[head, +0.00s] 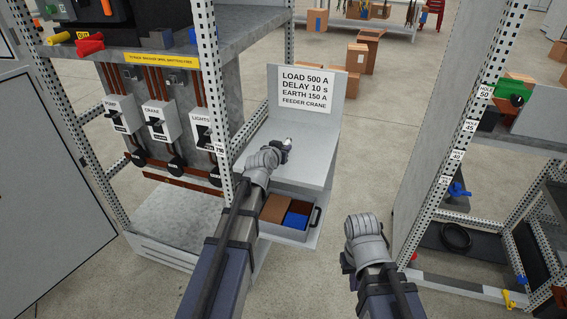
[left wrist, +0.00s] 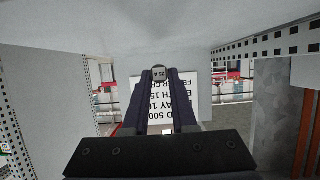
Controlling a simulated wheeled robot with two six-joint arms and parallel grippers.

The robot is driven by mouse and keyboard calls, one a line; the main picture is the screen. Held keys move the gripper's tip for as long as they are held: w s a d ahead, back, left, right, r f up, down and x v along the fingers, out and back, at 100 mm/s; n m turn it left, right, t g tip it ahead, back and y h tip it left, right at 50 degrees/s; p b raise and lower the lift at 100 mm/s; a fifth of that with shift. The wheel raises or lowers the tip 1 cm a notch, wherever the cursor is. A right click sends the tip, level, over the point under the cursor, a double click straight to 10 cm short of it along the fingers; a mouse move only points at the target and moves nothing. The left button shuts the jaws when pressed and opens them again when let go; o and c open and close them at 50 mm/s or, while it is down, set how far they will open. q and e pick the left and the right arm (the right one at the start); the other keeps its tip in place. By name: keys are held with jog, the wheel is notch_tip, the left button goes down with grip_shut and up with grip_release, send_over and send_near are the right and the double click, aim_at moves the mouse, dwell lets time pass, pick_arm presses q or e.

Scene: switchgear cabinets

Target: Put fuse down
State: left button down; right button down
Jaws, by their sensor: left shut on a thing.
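My left gripper (head: 286,146) is over the grey bench top (head: 308,165), in front of the sign board. It is shut on a fuse, a small pale cylinder (head: 289,140). I cannot tell whether the fuse touches the bench. An open drawer (head: 284,232) below the bench has a brown and a blue section, partly hidden by my left arm. My right arm ends low in the head view; its fingers are hidden.
A white sign (head: 307,90) on the bench's back panel reads load 500 A, delay 10 s, earth 150 A, feeder crane. A perforated post (head: 212,80) stands close left of the bench, beside a cabinet with switches (head: 160,122). Another rack (head: 460,130) stands right. The bench's right side is clear.

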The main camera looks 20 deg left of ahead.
pick_arm(q)
jog(key=shift+f+b, duration=1.9)
jog(key=shift+b, duration=0.05)
jog(key=shift+r, duration=0.1)
jog(key=c, duration=0.7)
grip_release()
